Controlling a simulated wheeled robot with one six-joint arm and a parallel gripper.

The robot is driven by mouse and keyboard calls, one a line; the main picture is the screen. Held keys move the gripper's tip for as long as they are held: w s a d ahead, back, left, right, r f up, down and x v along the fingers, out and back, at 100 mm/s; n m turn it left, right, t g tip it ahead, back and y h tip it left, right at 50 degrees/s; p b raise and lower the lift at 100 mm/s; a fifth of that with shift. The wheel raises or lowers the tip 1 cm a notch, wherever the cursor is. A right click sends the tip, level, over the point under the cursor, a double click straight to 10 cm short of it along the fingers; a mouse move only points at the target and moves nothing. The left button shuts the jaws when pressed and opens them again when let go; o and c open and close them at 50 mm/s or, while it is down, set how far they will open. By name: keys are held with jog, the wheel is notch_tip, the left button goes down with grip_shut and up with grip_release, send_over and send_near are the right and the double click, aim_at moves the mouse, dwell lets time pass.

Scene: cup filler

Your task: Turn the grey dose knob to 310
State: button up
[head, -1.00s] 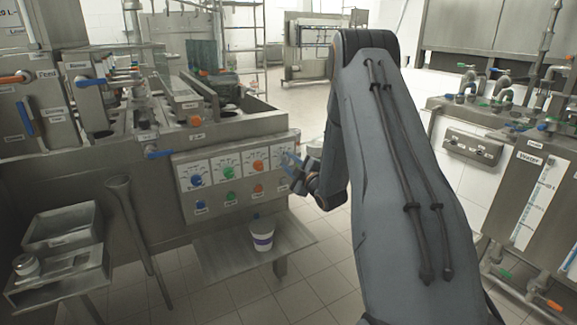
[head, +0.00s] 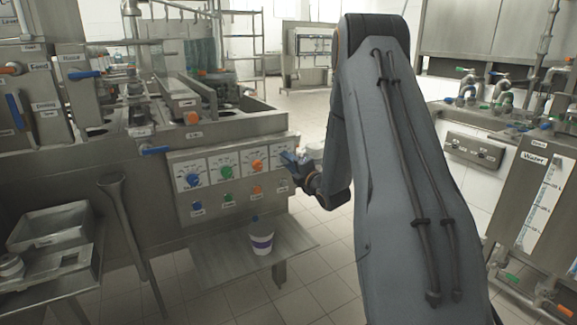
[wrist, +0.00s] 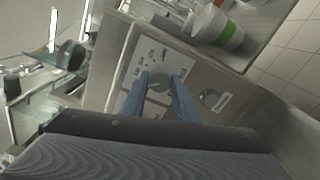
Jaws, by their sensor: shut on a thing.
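The grey dose knob (wrist: 159,80) shows in the wrist view on a white dial plate (wrist: 143,60), between the two blue fingertips of my gripper (wrist: 158,84). My gripper is shut on the knob, a finger on either side. In the head view my gripper (head: 289,159) is at the right end of the control panel (head: 235,205) and hides the grey knob. The pointer and dial numbers are too small or covered to read.
Blue (head: 193,180), green (head: 227,172) and orange (head: 257,166) knobs sit to the left, with small buttons below. A grey button (wrist: 209,98) is beside the dial. A green-banded white cup (wrist: 229,37) is close by.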

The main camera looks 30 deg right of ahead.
jog(key=shift+n, duration=0.4)
jog(key=o, duration=1.1)
jog(key=shift+c, duration=0.2)
jog(key=shift+s, duration=0.1)
jog(key=s, duration=0.7)
jog(key=shift+s+d, duration=0.15)
jog(key=shift+s, duration=0.2)
